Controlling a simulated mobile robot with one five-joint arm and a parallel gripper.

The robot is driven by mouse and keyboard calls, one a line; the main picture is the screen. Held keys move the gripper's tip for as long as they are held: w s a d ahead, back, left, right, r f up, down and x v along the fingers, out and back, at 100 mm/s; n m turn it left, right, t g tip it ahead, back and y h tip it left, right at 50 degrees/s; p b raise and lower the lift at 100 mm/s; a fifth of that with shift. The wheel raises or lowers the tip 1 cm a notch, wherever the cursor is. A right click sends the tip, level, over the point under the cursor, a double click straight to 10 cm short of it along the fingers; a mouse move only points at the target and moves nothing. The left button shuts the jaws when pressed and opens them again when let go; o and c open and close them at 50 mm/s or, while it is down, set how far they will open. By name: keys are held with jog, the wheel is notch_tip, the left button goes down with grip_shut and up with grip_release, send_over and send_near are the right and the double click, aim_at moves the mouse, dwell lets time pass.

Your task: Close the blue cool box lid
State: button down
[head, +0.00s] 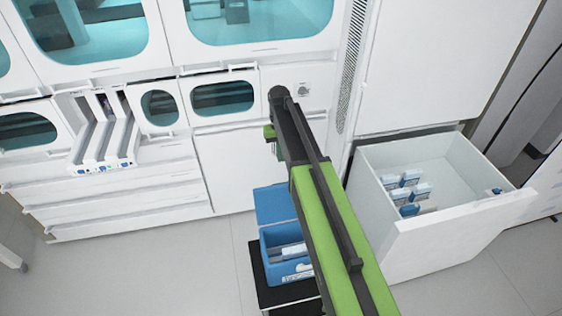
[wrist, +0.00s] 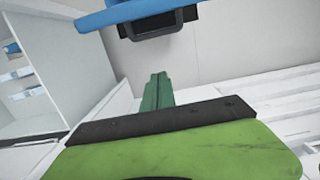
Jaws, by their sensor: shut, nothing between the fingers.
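The blue cool box (head: 270,262) stands low in the middle of the head view, partly hidden behind my arm. Its blue lid (head: 273,204) is open, raised at the back of the box on the cabinet side. Pale items lie inside the box. My gripper (wrist: 158,90) shows in the wrist view with its green fingers shut and empty. In that view a blue part of the cool box (wrist: 135,12) is at the top edge, apart from the fingers; I cannot tell which part. In the head view my arm reaches above and past the box.
The box stands on a black-topped stand (head: 256,285). To its right a white drawer (head: 460,235) is pulled out, holding blue-and-white packs (head: 408,190). White cabinets with teal windows line the back; a tube rack (head: 105,142) sticks out at left. The floor left of the box is clear.

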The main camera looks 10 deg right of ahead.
notch_tip(320, 180, down, 9)
jog(key=s+b, duration=0.1)
jog(key=b, duration=0.7)
jog(key=s+r+p, duration=0.1)
jog(key=s, duration=0.1)
jog(key=s+r+p, duration=0.1)
jog(key=shift+s+d+r, duration=0.15)
jog(key=shift+s+d, duration=0.05)
jog(key=shift+s, duration=0.15)
